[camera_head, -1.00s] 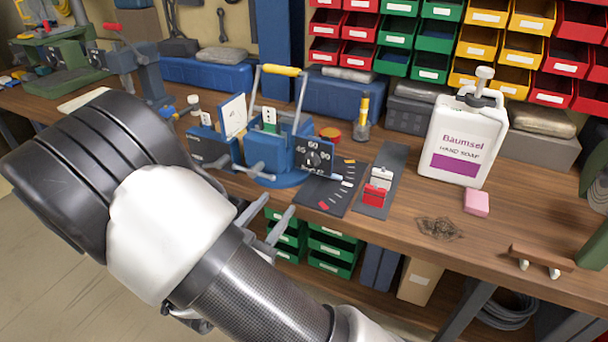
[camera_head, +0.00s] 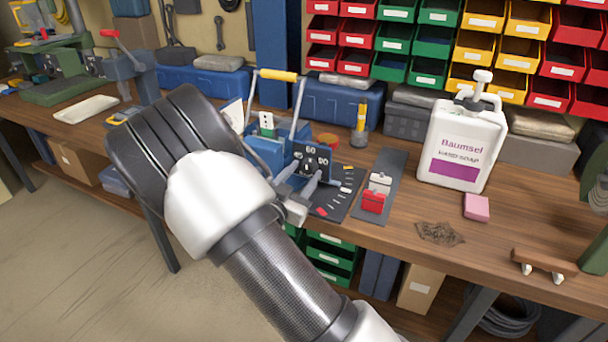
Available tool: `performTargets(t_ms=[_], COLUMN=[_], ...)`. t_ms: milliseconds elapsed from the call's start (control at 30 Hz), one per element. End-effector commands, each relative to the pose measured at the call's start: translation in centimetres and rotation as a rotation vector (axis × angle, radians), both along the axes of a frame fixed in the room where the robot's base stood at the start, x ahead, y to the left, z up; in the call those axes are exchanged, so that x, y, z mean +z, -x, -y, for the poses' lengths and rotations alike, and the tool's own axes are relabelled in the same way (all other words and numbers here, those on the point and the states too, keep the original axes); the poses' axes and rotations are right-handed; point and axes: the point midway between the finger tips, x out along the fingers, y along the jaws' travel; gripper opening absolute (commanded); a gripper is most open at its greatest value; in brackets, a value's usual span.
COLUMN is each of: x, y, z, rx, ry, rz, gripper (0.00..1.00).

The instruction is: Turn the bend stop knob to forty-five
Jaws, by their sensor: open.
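The blue bending tool (camera_head: 266,150) stands on the workbench, with a yellow-gripped handle arching over it. On its front right is a dark dial plate (camera_head: 322,153) with white numbers; I can read 60 at the top and 90 at the right. The bend stop knob (camera_head: 307,164) sits in the middle of this plate, small and dark; its exact setting is too small to read. My gripper (camera_head: 308,174) is open, its two grey fingers just in front of the dial, one on each side of the knob in the picture. I cannot tell whether they touch it. My arm hides the tool's left part.
A dark marked plate (camera_head: 338,196) and a grey strip with a red-and-white piece (camera_head: 374,196) lie right of the tool. A soap canister (camera_head: 462,142) and pink block (camera_head: 476,206) stand farther right.

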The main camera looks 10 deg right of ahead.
Motion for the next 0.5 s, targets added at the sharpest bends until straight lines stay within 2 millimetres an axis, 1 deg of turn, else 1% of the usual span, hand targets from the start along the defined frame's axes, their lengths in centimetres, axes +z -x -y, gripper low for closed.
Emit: performTargets(t_ms=[100,367,467,500], x=[0.01,0.03,0.03,0.03], y=[-0.49,-0.57,-0.56,-0.55], z=[0.35,0.41,0.4,0.4], rx=[0.0,0.0,0.0,0.0], ry=[0.001,0.0,0.0,0.0], rz=[0.001,0.0,0.0,0.0], gripper=[0.43,0.43,0.28,0.21])
